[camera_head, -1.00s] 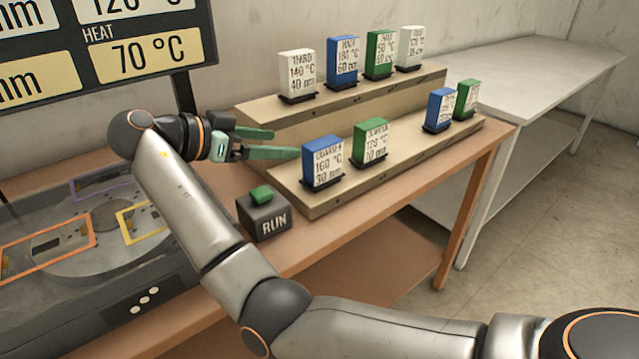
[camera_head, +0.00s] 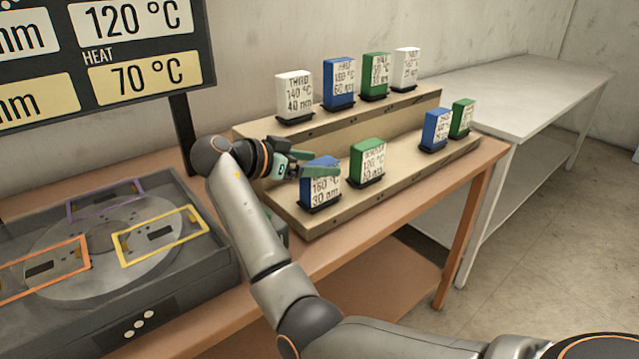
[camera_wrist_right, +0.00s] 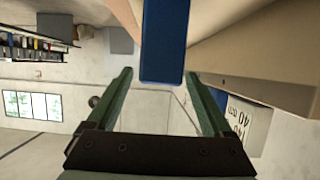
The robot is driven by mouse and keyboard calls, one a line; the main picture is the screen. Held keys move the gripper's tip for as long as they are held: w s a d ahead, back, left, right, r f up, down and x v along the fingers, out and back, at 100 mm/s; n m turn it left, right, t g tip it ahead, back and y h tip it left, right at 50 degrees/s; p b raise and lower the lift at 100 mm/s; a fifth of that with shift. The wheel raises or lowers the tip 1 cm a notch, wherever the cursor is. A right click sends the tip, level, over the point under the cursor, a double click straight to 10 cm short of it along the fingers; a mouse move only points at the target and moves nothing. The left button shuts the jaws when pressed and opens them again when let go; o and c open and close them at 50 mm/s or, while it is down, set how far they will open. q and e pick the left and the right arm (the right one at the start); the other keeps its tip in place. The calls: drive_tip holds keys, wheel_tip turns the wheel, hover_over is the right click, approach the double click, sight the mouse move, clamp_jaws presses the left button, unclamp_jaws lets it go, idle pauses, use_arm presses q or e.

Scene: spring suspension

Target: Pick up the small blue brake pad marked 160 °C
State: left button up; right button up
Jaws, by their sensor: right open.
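The small blue brake pad (camera_head: 321,190), with a white label reading 160 °C and 30 mm, stands upright in a dark holder at the near left end of the front step. My right gripper (camera_head: 324,165) is open at the pad's upper part, with one green finger crossing in front of it. In the right wrist view, the blue pad (camera_wrist_right: 163,40) reaches a little between the tips of the open fingers (camera_wrist_right: 158,76), with gaps on both sides. My left gripper is not in view.
A green pad (camera_head: 366,163) stands just right of the blue one. Another blue pad (camera_head: 436,130) and a green pad (camera_head: 462,118) stand farther along. The upper step (camera_head: 345,118) behind holds several pads. A fixture with coloured frames (camera_head: 160,235) is at left.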

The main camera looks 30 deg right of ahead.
drive_tip(key=shift+d+f, duration=0.3)
drive_tip(key=shift+d, duration=0.3)
drive_tip(key=shift+c, duration=0.2)
clamp_jaws()
